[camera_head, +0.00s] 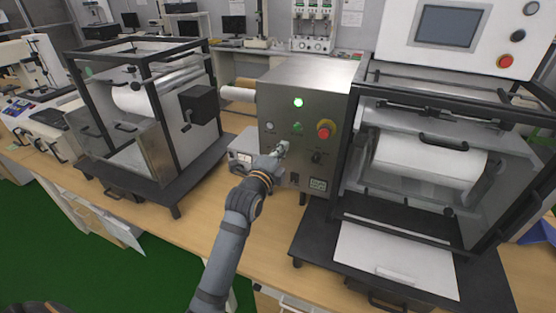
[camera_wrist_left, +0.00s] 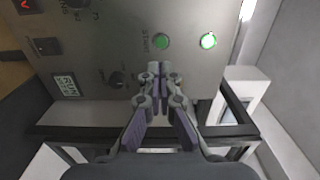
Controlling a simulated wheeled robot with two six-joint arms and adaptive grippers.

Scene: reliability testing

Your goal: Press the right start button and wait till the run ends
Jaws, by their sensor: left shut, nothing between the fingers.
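A grey metal control box (camera_head: 277,82) stands between two machines. Its front carries a glowing green lamp (camera_head: 298,103) with a green button (camera_head: 297,127) below it. In the left wrist view the green button (camera_wrist_left: 161,41) has "START" printed beside it, and the lit lamp (camera_wrist_left: 208,41) is next to it. My left gripper (camera_head: 281,148) is shut and empty in front of the panel, below and left of the button in the head view. In the left wrist view its fingertips (camera_wrist_left: 160,69) appear just below the button; contact cannot be told. My right gripper is not in view.
The right machine (camera_head: 420,160) holds a white roll; a framed left machine (camera_head: 150,100) stands opposite. Some wooden bench (camera_head: 262,238) is bare.

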